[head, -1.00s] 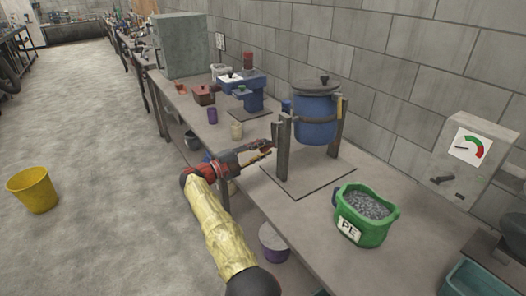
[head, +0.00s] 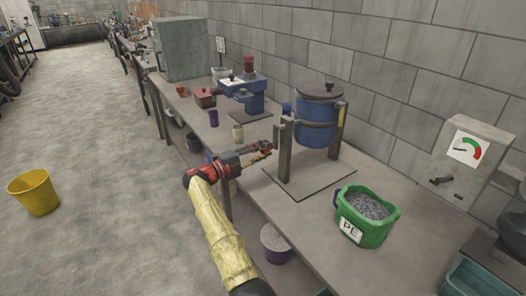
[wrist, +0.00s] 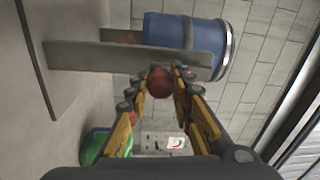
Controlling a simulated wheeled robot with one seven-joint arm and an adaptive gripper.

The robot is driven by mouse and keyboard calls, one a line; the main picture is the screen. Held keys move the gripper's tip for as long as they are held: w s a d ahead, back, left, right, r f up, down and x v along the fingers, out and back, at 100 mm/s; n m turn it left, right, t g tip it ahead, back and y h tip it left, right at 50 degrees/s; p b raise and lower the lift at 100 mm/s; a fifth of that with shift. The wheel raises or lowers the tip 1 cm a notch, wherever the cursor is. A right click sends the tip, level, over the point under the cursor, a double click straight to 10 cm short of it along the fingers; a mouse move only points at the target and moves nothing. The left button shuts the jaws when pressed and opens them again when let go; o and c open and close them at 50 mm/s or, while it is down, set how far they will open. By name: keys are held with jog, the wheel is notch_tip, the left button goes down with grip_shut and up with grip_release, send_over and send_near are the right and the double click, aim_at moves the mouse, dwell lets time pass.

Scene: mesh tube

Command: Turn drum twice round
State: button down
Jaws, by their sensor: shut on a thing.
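The blue drum (head: 317,128) with a dark lid hangs upright between two posts of a frame (head: 285,155) on the bench. In the wrist view the drum (wrist: 185,32) lies sideways behind a grey post (wrist: 130,58). My gripper (head: 268,148) is at the left of the near post, pointing toward it. In the wrist view my gripper (wrist: 161,84) is shut on a round dark red knob (wrist: 160,82), which sits between the fingertips in front of the post. How the knob joins the drum is hidden.
A green tub of grey pellets (head: 366,218) stands on the bench right of the frame. A gauge box (head: 469,160) is at the wall. A small beige jar (head: 237,134) and a blue press (head: 243,92) stand behind my gripper. A yellow bucket (head: 35,193) is on the floor.

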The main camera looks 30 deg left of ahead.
dwell(0.6)
jog(key=c, duration=1.6)
grip_release()
jog(key=shift+o, duration=0.2)
jog(key=shift+s+a, duration=0.1)
jog(key=v, duration=1.1)
jog(key=shift+s+a, duration=0.15)
jog(key=shift+s, duration=0.2)
jog(key=shift+f, duration=0.15)
